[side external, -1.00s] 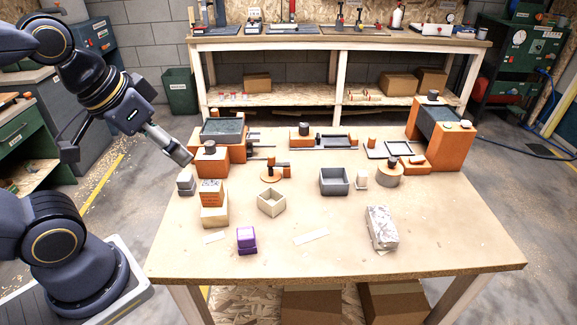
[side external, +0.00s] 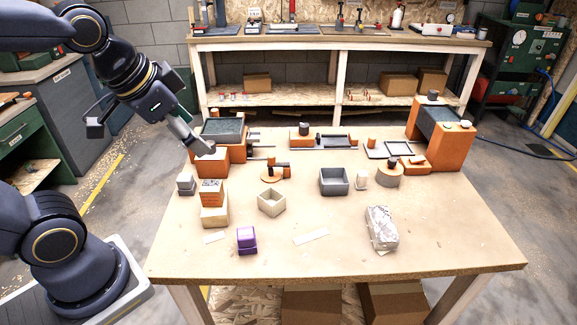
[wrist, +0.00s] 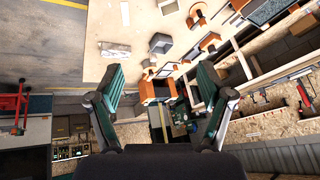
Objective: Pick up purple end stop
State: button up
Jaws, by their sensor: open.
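The purple end stop (side external: 246,240) is a small purple block near the front left of the wooden table (side external: 440,245) in the side external view. It stands alone on the bare top. My gripper (side external: 207,149) is in the air at the table's back left, near the orange machine, well away from the purple block. In the wrist view my gripper (wrist: 160,95) shows two separate green-black fingers with nothing between them. I cannot make out the purple block in the wrist view.
A beige block with an orange top (side external: 213,208) stands left of the purple block. A beige open box (side external: 271,202), a grey box (side external: 334,181) and a white-grey wrapped block (side external: 381,227) stand to the right. White strips (side external: 311,237) lie flat nearby. The front table area is mostly clear.

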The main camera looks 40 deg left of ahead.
jog(key=w+f+m+g, duration=0.2)
jog(key=w+f, duration=0.2)
jog(key=w, duration=0.1)
jog(key=m+g, duration=0.2)
jog(key=g, duration=0.2)
send_over(251, 231)
notch_tip(251, 231, down, 14)
jog(key=shift+h, duration=0.3)
jog(key=f, duration=1.1)
jog(key=shift+s+a, duration=0.25)
jog(key=shift+s, duration=0.1)
jog(key=f, duration=0.5)
jog(key=shift+w+d+f, duration=0.25)
jog(key=shift+w+f, duration=0.05)
jog(key=shift+f, duration=0.1)
jog(key=c, duration=1.3)
jog(key=shift+r, duration=0.15)
